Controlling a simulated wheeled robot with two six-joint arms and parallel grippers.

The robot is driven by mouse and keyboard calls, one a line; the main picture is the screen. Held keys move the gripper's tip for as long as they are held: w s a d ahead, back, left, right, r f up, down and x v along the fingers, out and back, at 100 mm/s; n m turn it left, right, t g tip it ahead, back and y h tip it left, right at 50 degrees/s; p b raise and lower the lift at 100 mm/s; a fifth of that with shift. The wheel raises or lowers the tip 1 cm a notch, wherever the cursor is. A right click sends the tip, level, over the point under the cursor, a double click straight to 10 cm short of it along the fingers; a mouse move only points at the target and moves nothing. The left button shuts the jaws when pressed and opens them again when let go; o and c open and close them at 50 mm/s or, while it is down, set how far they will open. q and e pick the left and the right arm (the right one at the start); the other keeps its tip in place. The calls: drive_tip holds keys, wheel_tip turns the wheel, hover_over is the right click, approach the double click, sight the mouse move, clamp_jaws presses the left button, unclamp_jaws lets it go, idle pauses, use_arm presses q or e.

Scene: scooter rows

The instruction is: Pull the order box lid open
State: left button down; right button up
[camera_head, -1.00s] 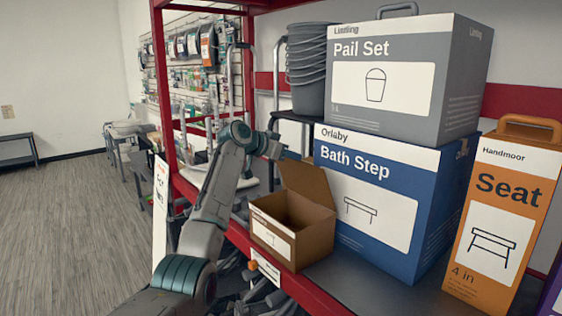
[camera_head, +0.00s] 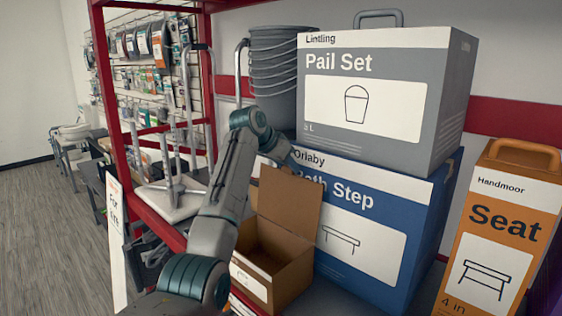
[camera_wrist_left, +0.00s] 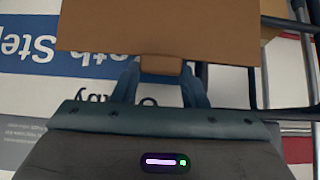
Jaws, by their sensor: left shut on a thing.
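The order box (camera_head: 269,265) is a small brown carton on the shelf, in front of the blue Bath Step box. Its lid (camera_head: 290,203) stands up at the back of the carton, and the carton's inside shows open. My left gripper (camera_head: 287,158) is behind the lid's top edge, partly hidden by it. In the left wrist view the lid (camera_wrist_left: 160,28) spans the top, and its small tab (camera_wrist_left: 161,65) sits between the fingers of my left gripper (camera_wrist_left: 160,84), which is shut on it. My right gripper is not in view.
The blue Bath Step box (camera_head: 375,235) stands right behind the lid, with the grey Pail Set box (camera_head: 385,95) on top. An orange Seat box (camera_head: 500,225) stands at the right. Stacked grey pails (camera_head: 275,75) and a red post (camera_head: 115,110) are at the back left.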

use_arm(q)
drive_tip(key=shift+a+r, duration=0.1)
drive_tip(key=shift+r, duration=0.05)
drive_tip(key=c, duration=1)
unclamp_jaws()
drive_tip(key=shift+o, duration=0.8)
drive_tip(key=shift+s+a, duration=0.15)
drive_tip(key=shift+s, duration=0.1)
drive_tip(key=b+v, duration=0.5)
drive_tip(key=v, duration=0.6)
drive_tip(key=shift+b, duration=0.3)
